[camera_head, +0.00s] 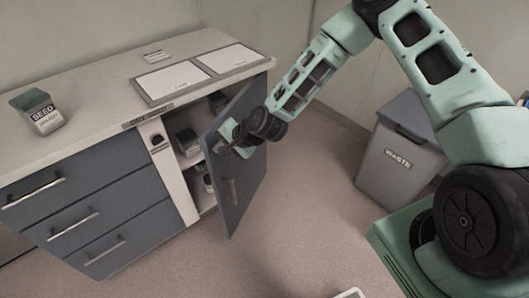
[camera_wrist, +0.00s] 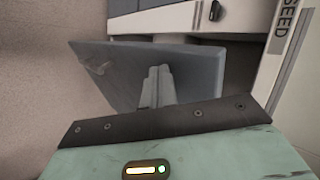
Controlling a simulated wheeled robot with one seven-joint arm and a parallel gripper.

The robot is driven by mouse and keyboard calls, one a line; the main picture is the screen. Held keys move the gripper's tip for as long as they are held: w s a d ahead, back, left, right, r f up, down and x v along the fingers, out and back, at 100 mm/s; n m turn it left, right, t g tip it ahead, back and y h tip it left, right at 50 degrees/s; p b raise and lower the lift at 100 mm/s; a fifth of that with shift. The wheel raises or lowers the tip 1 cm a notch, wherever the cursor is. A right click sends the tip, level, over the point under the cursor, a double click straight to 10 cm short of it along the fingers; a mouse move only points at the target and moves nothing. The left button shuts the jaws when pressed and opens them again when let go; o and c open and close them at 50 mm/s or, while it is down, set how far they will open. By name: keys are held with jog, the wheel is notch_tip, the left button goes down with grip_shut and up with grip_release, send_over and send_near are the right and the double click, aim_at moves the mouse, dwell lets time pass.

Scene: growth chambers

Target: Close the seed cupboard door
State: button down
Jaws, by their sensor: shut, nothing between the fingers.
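The seed cupboard door (camera_head: 246,172) is a grey-blue panel. It stands ajar, swung out from the right end of the counter unit, with a handle (camera_head: 233,192) on its outer face. The cupboard interior (camera_head: 200,122) shows through the gap, with several containers on its shelves. My gripper (camera_head: 222,149) is shut and empty, at the upper part of the door near its free edge. In the wrist view the shut fingers (camera_wrist: 158,80) lie over the door panel (camera_wrist: 110,72); I cannot tell if they touch it.
Drawers (camera_head: 85,215) on the left are shut. A grey waste bin (camera_head: 395,165) stands at right. The floor (camera_head: 300,220) in front of the door is clear.

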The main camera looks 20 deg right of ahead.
jog(key=w+a+m+t+h, duration=0.2)
jog(key=w+a+m, duration=0.2)
jog(key=w+a, duration=0.5)
jog(key=shift+w+a+h+p, duration=0.3)
jog(key=shift+w+h, duration=0.1)
jog(key=shift+w, duration=1.15)
jog(key=shift+s, duration=0.1)
